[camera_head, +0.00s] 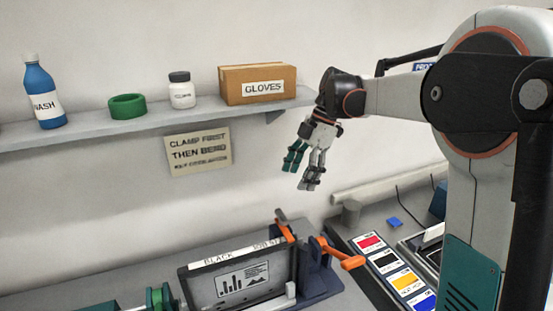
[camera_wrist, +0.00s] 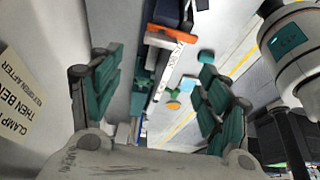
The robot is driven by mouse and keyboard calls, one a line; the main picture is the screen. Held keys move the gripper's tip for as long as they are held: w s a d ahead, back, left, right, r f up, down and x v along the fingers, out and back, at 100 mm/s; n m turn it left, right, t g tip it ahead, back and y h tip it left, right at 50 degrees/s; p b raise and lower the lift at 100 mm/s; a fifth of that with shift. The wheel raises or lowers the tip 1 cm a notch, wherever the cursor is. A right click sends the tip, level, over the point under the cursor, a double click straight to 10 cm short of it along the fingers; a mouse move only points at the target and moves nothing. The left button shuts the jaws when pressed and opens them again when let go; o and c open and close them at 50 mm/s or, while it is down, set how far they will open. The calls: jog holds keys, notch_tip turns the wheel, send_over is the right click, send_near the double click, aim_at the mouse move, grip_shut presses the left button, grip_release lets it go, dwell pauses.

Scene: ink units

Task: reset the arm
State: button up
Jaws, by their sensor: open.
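My gripper (camera_head: 302,168) hangs from my arm in front of the wall, just below the right end of the shelf and above the bench. Its fingers point down and are apart, with nothing between them. In the wrist view my gripper (camera_wrist: 150,100) shows two green-padded fingers spread wide on either side. Beyond them lie the bench and the black unit, well away from the fingertips. My arm reaches in from the right side of the head view.
A shelf (camera_head: 150,120) holds a blue wash bottle (camera_head: 42,92), green ring (camera_head: 127,106), white jar (camera_head: 182,92) and gloves box (camera_head: 258,84). Below stand a black-labelled unit (camera_head: 238,278), an orange-handled clamp (camera_head: 340,255) and a colour-card tray (camera_head: 395,270). Open air surrounds my gripper.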

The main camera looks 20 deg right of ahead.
jog(key=shift+s, duration=0.1)
jog(key=s+a+f+m+t+h+b, duration=0.1)
jog(key=s+f+m+t+b, duration=0.3)
jog(key=s+f+m+b, duration=0.5)
jog(key=s+a+f+m+t+h+b, duration=0.2)
jog(key=s+f+m+t+h+b, duration=0.1)
jog(key=s+f+m+b, duration=0.6)
jog(key=s+f+m, duration=0.1)
jog(key=s+f, duration=0.3)
jog(key=s, duration=0.3)
jog(key=shift+s+a+f+m+t, duration=0.25)
jog(key=shift+a+f+m+t, duration=0.05)
jog(key=shift+f+t, duration=0.1)
